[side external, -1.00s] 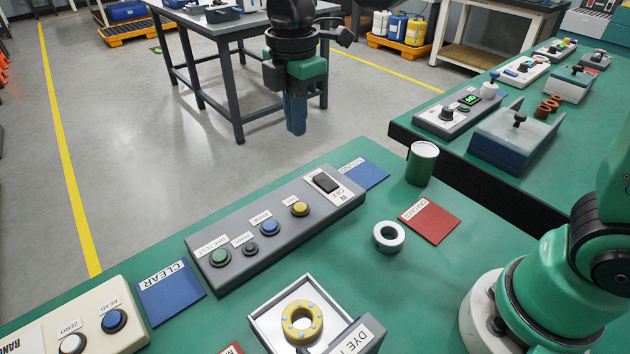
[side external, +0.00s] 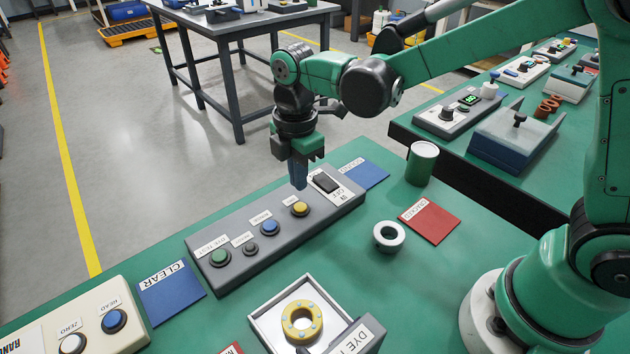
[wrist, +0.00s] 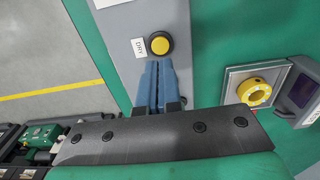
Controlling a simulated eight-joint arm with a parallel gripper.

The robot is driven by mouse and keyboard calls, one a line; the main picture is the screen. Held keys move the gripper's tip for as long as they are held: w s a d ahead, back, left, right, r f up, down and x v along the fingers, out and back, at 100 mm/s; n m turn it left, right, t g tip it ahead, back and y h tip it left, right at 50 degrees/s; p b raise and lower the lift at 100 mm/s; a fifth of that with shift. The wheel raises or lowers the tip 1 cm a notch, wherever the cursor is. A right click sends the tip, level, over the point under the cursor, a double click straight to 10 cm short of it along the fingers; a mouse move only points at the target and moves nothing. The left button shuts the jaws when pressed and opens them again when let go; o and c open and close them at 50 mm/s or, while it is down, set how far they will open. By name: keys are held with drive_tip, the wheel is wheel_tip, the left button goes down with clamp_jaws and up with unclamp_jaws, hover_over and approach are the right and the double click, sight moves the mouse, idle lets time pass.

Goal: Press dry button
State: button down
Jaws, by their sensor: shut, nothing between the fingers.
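The dry button is a yellow round button (side external: 299,208) on the long grey control panel (side external: 225,277). In the wrist view the yellow button (wrist: 159,44) has a small label reading DRY beside it. My gripper (side external: 299,186) has its blue fingers shut and empty, pointing down, with the tips close above the yellow button. In the wrist view the shut fingertips (wrist: 158,62) lie just below the button in the picture. I cannot tell whether they touch it; a small gap seems to show.
The panel also bears a green button (side external: 220,257), a small grey button (side external: 250,249), a blue button (side external: 269,227) and a black rocker switch (side external: 326,181). A yellow ring (side external: 301,320) sits in a white-rimmed tray.

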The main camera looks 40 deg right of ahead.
sight(299, 207)
drive_tip(key=shift+f, duration=2.15)
drive_tip(key=shift+f, duration=0.85)
drive_tip(key=shift+r, duration=0.1)
wheel_tip(299, 207, up, 14)
drive_tip(key=shift+r, duration=0.25)
drive_tip(key=s+d+f+m+t, duration=0.2)
drive_tip(key=s+d+m+t, duration=0.5)
drive_tip(key=m, duration=1.1)
drive_tip(key=shift+s+d+f, duration=0.3)
drive_tip(key=shift+s+d, duration=0.15)
drive_tip(key=shift+d, duration=0.5)
